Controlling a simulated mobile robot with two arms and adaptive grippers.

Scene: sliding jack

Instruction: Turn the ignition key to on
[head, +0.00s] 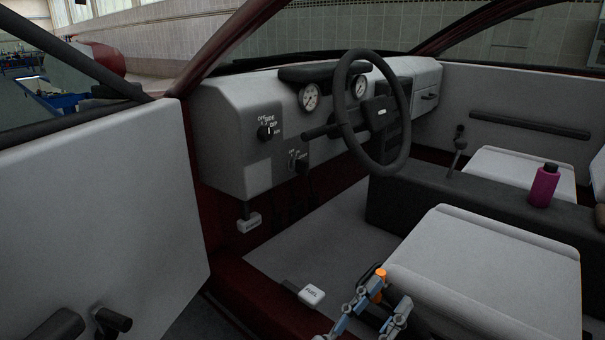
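The ignition key (302,166) is a small dark piece in a switch on the lower dash, left of the steering column. Small white marks surround the switch, too small to read surely, so I cannot tell the key's position. My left gripper (384,297) is at the bottom of the view, in front of the near seat. Its two blue-grey fingers stand apart, and it appears open. It is well below and to the right of the key, not touching it. A small orange piece (378,284) shows at the left fingertip; I cannot tell what it is. My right gripper is not in view.
A light knob (265,132) sits above the key. The steering wheel (372,112) stands to its right. The open door (100,200) is at left. A FUEL lever (312,294) is low by the sill. A magenta bottle (544,186) stands on the console.

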